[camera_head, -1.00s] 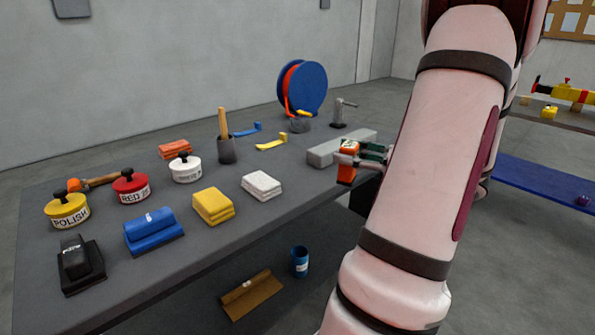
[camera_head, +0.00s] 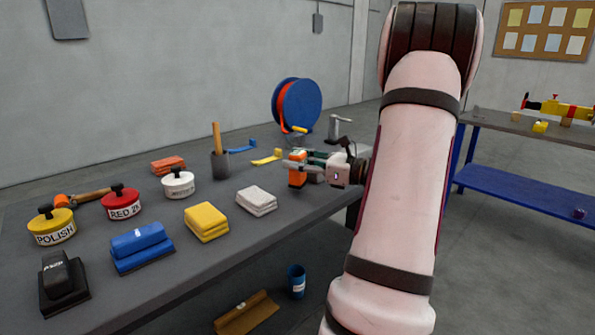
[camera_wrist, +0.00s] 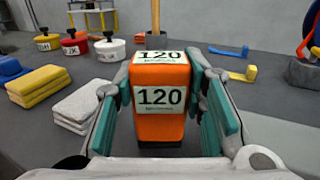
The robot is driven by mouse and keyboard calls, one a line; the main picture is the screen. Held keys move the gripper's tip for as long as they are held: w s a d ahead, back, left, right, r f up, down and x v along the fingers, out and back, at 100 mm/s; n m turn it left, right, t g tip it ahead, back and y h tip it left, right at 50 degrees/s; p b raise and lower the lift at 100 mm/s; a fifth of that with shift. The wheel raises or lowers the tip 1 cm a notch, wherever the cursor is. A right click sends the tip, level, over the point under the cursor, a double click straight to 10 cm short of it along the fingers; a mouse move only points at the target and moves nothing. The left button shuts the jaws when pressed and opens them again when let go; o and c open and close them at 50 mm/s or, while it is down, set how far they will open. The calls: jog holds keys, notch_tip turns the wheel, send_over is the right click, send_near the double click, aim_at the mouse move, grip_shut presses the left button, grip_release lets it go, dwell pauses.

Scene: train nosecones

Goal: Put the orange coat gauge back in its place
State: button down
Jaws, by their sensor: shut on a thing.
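The orange coat gauge (camera_wrist: 160,100) is a small upright block with white labels reading 120 on its top and front face. In the wrist view it stands between the green-padded fingers of my gripper (camera_wrist: 162,112), which is shut on it. In the head view the gauge (camera_head: 297,168) is at the tip of my gripper (camera_head: 304,168), over the right part of the grey table (camera_head: 205,262). I cannot tell whether its underside touches the tabletop. Part of its sides is hidden by the fingers.
White cloths (camera_head: 257,200), yellow cloths (camera_head: 206,222) and a white tin (camera_head: 178,183) lie to the left. A brush cup (camera_head: 220,165), blue scraper (camera_head: 240,147), yellow scraper (camera_head: 267,157) and blue reel (camera_head: 299,105) are behind. The tabletop between white cloths and yellow scraper is clear.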

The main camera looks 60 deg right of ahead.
jog(key=shift+f, duration=0.85)
jog(key=c, duration=1)
grip_release()
jog(key=shift+f, duration=0.1)
jog(key=shift+c, duration=0.2)
